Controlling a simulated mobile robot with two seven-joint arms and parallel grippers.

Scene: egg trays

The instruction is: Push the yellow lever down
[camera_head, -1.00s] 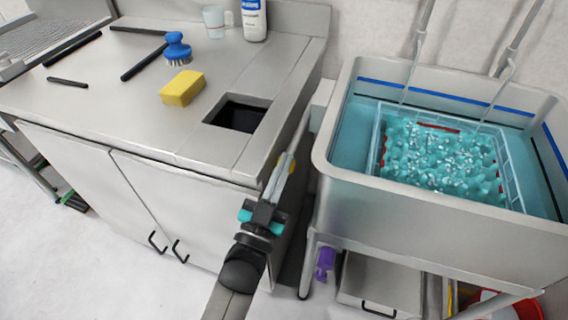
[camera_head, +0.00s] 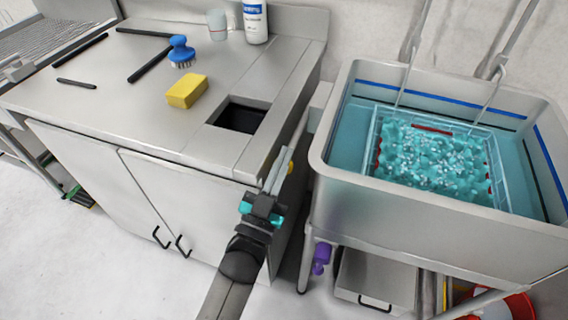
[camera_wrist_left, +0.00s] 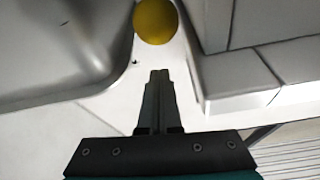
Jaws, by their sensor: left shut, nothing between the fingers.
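The yellow lever shows as a small yellow knob (camera_head: 291,167) in the gap between the counter and the sink. It is partly hidden by my left gripper in the head view. In the left wrist view the round yellow knob (camera_wrist_left: 155,20) is at the top, just beyond my fingertips, with a small gap in the picture. My left gripper (camera_head: 279,164) points into the gap with its fingers together and empty. The closed fingers also show in the left wrist view (camera_wrist_left: 160,76). The lever's arm is not clearly visible. My right gripper is not in view.
The steel sink (camera_head: 425,222) on the right holds blue water and a submerged basket (camera_head: 497,180). The counter (camera_head: 120,105) on the left carries a yellow sponge (camera_head: 187,91), a blue brush (camera_head: 181,50) and black bars. The gap is narrow.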

